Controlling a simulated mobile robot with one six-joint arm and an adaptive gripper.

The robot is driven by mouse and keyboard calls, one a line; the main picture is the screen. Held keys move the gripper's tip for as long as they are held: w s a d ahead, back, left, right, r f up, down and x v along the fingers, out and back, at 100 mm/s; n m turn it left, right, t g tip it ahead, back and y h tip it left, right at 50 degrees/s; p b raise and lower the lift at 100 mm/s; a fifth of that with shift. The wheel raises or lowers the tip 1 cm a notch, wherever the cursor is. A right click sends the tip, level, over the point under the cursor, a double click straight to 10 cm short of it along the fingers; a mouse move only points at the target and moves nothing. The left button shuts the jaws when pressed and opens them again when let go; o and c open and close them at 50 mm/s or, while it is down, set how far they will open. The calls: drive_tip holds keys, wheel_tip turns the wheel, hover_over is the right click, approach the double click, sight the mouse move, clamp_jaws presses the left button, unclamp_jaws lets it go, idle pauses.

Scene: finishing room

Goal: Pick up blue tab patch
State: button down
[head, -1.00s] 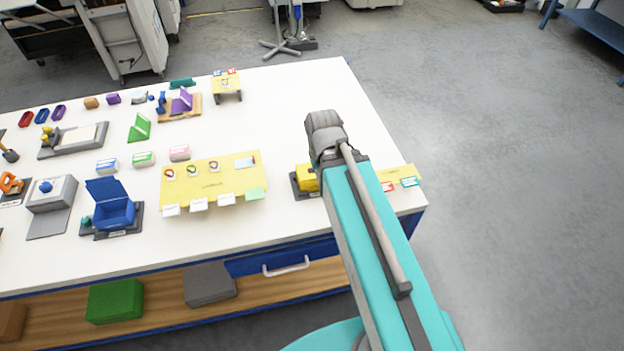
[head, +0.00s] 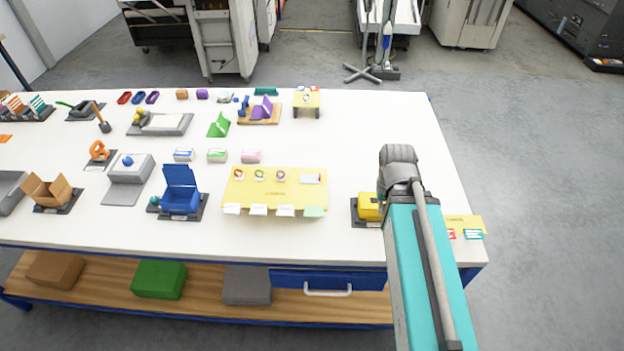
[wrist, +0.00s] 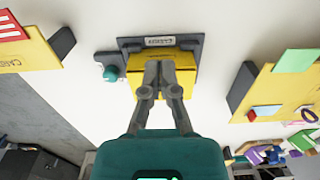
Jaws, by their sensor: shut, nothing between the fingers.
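My gripper (wrist: 158,66) is shut and empty in the wrist view. Its fingertips are in front of a yellow box (wrist: 180,78) on a dark base; contact cannot be told. My arm hides the gripper in the head view. A pale blue patch (head: 311,178) lies on the wide yellow board (head: 275,198), left of my arm. It also shows in the wrist view (wrist: 267,112), right of my gripper. Small red and blue cards (head: 307,89) lie on a small yellow stand at the back. I cannot tell which is the blue tab patch.
The yellow box (head: 370,206) stands partly behind my arm. Another yellow board (head: 462,222) with red and teal cards sits at the table's right edge. A blue open box (head: 180,198) stands left. The white table (head: 370,125) is clear at the back right.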

drive_tip(key=c, duration=1.1)
unclamp_jaws()
drive_tip(key=shift+o, duration=1.1)
drive_tip(key=shift+w+a+r, duration=0.1)
drive_tip(key=shift+w+r, duration=0.05)
drive_tip(key=shift+w, duration=0.05)
drive_tip(key=o, duration=0.4)
drive_tip(key=shift+w+a+r+n+p, duration=0.25)
drive_tip(key=shift+w+n+p, duration=0.1)
drive_tip(key=shift+w+n, duration=0.1)
drive_tip(key=shift+w+a+r+n+p, duration=0.2)
drive_tip(key=shift+w+n+p, duration=0.1)
drive_tip(key=shift+w+n, duration=0.1)
drive_tip(key=shift+o, duration=0.4)
drive_tip(key=w+a+r+n+p, duration=0.3)
drive_tip(key=w+a+n, duration=0.2)
drive_tip(key=shift+w+r+n, duration=0.2)
drive_tip(key=shift+w+n, duration=0.15)
drive_tip(key=shift+w, duration=0.05)
drive_tip(key=w+a+r+n+p, duration=0.5)
drive_tip(key=w+a+n, duration=0.3)
drive_tip(key=a+n, duration=0.2)
drive_tip(key=shift+w+a+n, duration=0.15)
drive_tip(key=shift+a+n, duration=0.15)
drive_tip(key=shift+a, duration=0.55)
drive_tip(key=shift+f, duration=0.1)
